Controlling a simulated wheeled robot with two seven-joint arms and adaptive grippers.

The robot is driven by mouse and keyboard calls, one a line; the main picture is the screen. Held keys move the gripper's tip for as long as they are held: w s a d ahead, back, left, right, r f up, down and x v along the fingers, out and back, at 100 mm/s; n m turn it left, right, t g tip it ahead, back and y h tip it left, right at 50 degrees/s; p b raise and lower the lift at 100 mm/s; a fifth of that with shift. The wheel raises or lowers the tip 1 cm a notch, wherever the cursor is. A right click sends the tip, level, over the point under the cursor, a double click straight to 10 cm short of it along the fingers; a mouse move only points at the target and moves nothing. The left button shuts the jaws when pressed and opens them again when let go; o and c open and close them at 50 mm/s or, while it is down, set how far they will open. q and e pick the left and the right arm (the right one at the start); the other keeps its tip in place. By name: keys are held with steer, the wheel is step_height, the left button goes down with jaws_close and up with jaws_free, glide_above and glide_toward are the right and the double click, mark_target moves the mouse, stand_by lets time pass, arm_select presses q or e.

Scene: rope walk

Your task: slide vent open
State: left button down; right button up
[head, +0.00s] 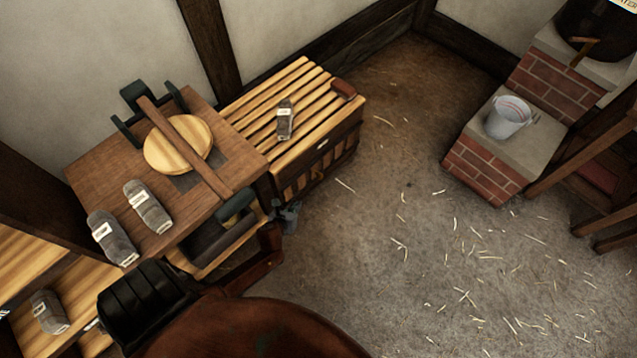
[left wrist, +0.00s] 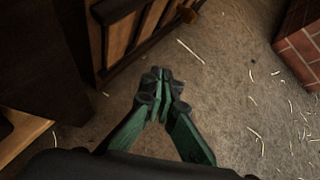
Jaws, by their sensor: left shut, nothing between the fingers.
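A slatted wooden cabinet (head: 247,107) stands against the wall, with dark vertical bars and gaps in its front. This barred front (head: 315,165) looks like the vent; I cannot tell how far its slide is open. My right gripper is out of view.
A wooden bench (head: 95,170) with a round board (head: 165,155) and grey wrapped bundles (head: 148,207) adjoins the cabinet on the left. A brick block (head: 485,175) with a bucket (head: 507,117) stands at right. The straw-strewn floor (head: 400,190) between is clear.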

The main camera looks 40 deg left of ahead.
arm_select(q)
steer(key=w+m, duration=0.2)
steer(key=w+r+m, duration=0.1)
steer(key=shift+w+d+t, duration=0.1)
steer(key=shift+d+t, duration=0.15)
steer(key=shift+t, duration=0.05)
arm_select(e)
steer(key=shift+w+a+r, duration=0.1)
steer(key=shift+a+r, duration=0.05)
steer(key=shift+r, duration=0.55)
arm_select(q)
steer(key=shift+f, duration=0.1)
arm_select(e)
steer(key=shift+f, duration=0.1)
arm_select(q)
steer(key=w+r+b+x, duration=0.1)
steer(key=r+b+x, duration=0.1)
steer(key=b+x, duration=0.5)
steer(key=shift+w+r+b+x, duration=0.2)
steer(key=shift+r+b+x, duration=0.1)
steer(key=shift+x, duration=2.8)
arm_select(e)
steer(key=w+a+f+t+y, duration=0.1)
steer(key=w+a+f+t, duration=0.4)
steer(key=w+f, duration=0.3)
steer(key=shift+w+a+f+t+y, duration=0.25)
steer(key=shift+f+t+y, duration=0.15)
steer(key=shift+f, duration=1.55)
arm_select(q)
steer(key=shift+a, duration=0.1)
